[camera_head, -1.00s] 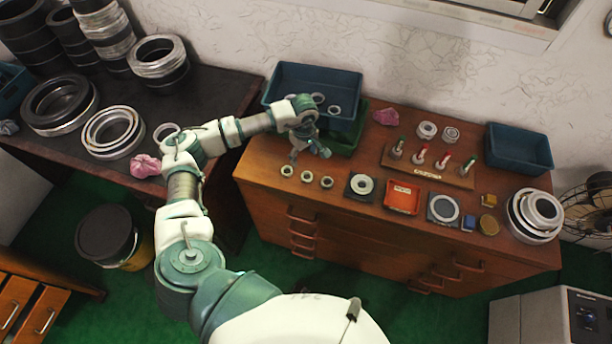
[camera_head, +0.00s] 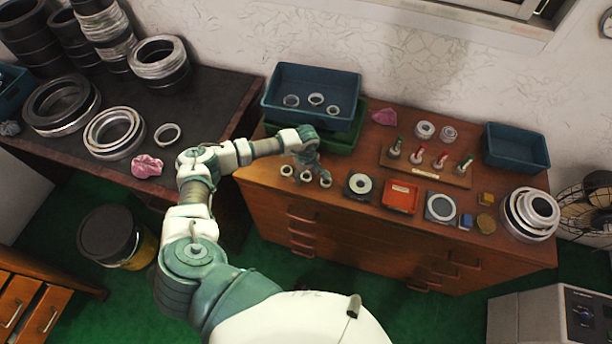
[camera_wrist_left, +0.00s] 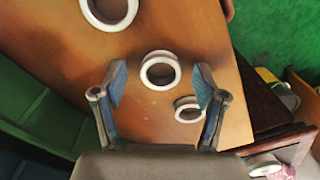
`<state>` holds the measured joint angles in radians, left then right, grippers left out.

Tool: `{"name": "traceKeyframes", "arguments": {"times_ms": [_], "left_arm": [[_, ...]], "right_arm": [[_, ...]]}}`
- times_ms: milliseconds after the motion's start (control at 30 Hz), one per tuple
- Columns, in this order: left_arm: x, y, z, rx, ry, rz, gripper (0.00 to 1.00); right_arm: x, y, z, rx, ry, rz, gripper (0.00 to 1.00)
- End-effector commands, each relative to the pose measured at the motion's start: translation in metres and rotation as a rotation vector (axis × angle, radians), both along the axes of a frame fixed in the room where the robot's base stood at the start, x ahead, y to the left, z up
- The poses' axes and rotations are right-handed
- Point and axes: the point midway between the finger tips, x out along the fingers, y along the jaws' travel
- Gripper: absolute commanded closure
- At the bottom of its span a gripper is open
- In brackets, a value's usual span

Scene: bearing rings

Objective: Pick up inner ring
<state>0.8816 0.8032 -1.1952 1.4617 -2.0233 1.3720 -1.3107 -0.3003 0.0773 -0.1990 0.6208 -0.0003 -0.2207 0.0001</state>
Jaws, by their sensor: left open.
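Three small pale rings stand in a row near the front left edge of the wooden cabinet top: a left ring (camera_head: 287,170), a middle ring (camera_head: 306,177) and a right ring (camera_head: 325,180). My left gripper (camera_head: 308,163) is over this row, partly hiding it. In the left wrist view the open fingers (camera_wrist_left: 160,75) point at one ring (camera_wrist_left: 160,56), which appears between the fingertips. A second ring (camera_wrist_left: 188,118) shows beside one finger, and a larger-looking ring (camera_wrist_left: 109,24) lies beyond. I cannot tell whether the fingers touch any ring. My right gripper is not in view.
A blue bin (camera_head: 312,77) holding several rings sits on a green bin (camera_head: 354,137) behind the gripper. A round-disc fixture (camera_head: 359,193), red tray (camera_head: 401,205) and tool stand (camera_head: 425,171) lie to the right. The cabinet's front edge is close.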

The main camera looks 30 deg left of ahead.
Motion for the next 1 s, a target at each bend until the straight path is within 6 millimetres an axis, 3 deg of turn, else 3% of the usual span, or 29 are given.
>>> {"name": "traceKeyframes", "arguments": {"times_ms": [67,300,667,1000], "left_arm": [[0.000,0.000,0.000,0.000,0.000,0.000,0.33],[0.000,0.001,0.000,-0.001,0.000,0.000,0.93],[0.000,0.002,0.002,0.000,-0.001,0.000,0.94],[-0.004,-0.001,0.036,0.000,0.000,-0.003,0.94]], "right_arm": [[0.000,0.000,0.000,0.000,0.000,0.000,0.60],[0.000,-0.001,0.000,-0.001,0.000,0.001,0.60],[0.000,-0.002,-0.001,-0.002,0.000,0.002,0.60],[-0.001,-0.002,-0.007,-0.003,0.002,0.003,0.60]]}}
